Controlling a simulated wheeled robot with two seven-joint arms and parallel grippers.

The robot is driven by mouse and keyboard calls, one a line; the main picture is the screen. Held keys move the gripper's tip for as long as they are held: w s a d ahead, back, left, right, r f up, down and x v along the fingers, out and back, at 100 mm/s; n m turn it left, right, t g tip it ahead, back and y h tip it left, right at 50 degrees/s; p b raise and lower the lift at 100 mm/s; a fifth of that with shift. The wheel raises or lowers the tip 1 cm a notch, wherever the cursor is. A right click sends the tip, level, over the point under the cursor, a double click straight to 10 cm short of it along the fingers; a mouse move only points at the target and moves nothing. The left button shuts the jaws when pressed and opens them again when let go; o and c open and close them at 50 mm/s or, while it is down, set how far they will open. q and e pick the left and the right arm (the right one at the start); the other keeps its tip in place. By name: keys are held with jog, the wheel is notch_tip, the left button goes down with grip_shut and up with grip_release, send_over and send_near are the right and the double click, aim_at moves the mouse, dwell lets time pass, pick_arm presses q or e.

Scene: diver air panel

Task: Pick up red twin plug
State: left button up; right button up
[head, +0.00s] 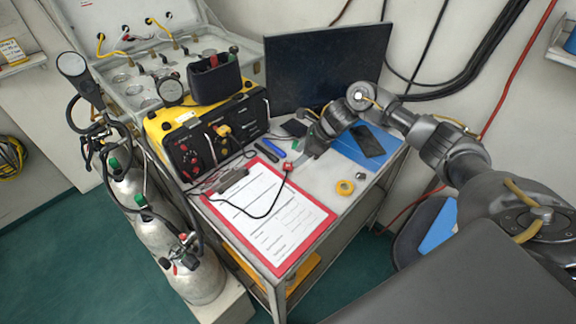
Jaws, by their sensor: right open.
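A small red plug (288,167), which looks like the red twin plug, lies on the table at the end of a black cable (262,216). The cable loops over a red clipboard. My right gripper (303,158) reaches in from the right and is just right of the plug, pointing down toward the table. It is open, and I see nothing between its fingers. I cannot tell how high its tips are above the table. My left gripper is not in view.
The red clipboard (328,217) with white sheets fills the table front. A yellow-black panel box (259,105) stands left, a monitor (330,65) behind. A yellow tape roll (345,187) sits right, near free tabletop.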

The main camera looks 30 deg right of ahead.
aim_at(288, 163)
jog(key=shift+a, duration=0.1)
jog(key=p+x, duration=0.1)
jog(key=x, duration=0.1)
jog(key=p+x, duration=0.1)
jog(key=x, duration=0.1)
jog(key=shift+w+f+p, duration=0.15)
jog(key=shift+w+p, duration=0.15)
jog(key=shift+w+a+f, duration=0.1)
jog(key=shift+a+f, duration=0.05)
jog(key=shift+f, duration=0.15)
jog(key=shift+c, duration=0.4)
jog(key=c, duration=0.9)
jog(key=shift+o, duration=0.2)
jog(key=shift+r, duration=0.15)
